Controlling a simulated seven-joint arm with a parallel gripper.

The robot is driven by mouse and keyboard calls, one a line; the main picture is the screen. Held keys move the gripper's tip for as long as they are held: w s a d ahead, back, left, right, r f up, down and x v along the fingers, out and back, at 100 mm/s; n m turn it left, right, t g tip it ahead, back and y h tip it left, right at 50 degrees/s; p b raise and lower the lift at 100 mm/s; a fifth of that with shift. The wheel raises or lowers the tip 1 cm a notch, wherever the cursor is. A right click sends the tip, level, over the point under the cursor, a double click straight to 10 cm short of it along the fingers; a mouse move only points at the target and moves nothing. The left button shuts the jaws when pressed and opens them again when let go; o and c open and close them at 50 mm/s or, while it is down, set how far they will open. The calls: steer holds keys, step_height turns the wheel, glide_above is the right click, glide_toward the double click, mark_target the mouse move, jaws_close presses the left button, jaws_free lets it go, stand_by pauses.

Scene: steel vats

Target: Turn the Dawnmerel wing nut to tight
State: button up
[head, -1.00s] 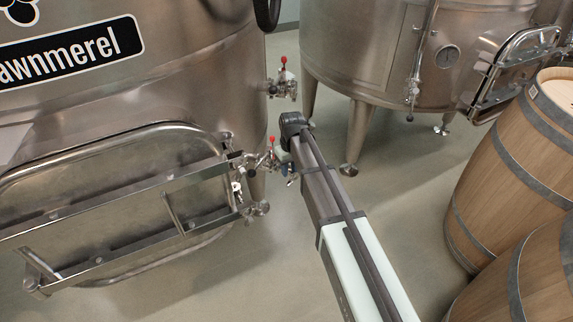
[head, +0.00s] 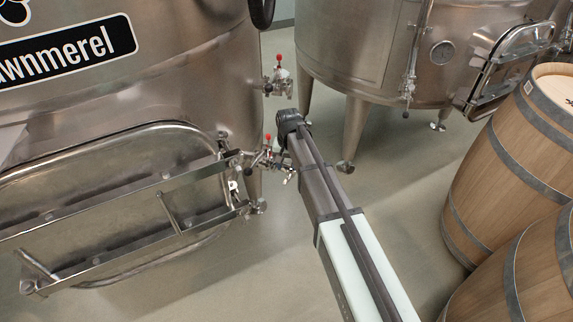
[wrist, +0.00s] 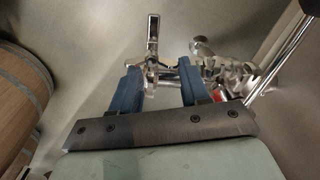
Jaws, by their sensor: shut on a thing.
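The Dawnmerel vat (head: 190,85) stands at the left in the head view, with its name on a black plate. A steel door with a frame (head: 100,185) is on its front. My gripper (head: 277,162) is at the metal fittings by the door's right edge. In the wrist view my gripper's two blue fingers (wrist: 161,74) stand either side of a small bright metal piece, the wing nut (wrist: 152,70). The fingers are shut on it and partly hide it. Its exact angle cannot be told. In the head view the nut is too small to make out.
A red-topped valve (head: 268,139) sits close beside my gripper; another red-topped valve (head: 279,75) is higher on the vat. A second steel vat (head: 365,45) stands behind. Wooden barrels (head: 508,165) stand at the right. The floor between is clear.

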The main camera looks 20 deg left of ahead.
mark_target(289, 170)
steer(key=shift+s+d+f+h, duration=0.15)
steer(key=shift+s+d, duration=0.35)
steer(key=shift+s+d+f+h, duration=0.15)
steer(key=shift+s+d, duration=0.3)
steer(key=shift+s, duration=0.05)
steer(key=o, duration=1)
steer(key=shift+g, duration=0.3)
steer(key=o, duration=0.3)
steer(key=shift+w+a+r, duration=0.15)
steer(key=shift+a, duration=0.1)
steer(key=shift+w+a+r, duration=0.1)
steer(key=shift+w+a, duration=0.1)
step_height(289, 170, up, 14)
steer(key=shift+f, duration=0.15)
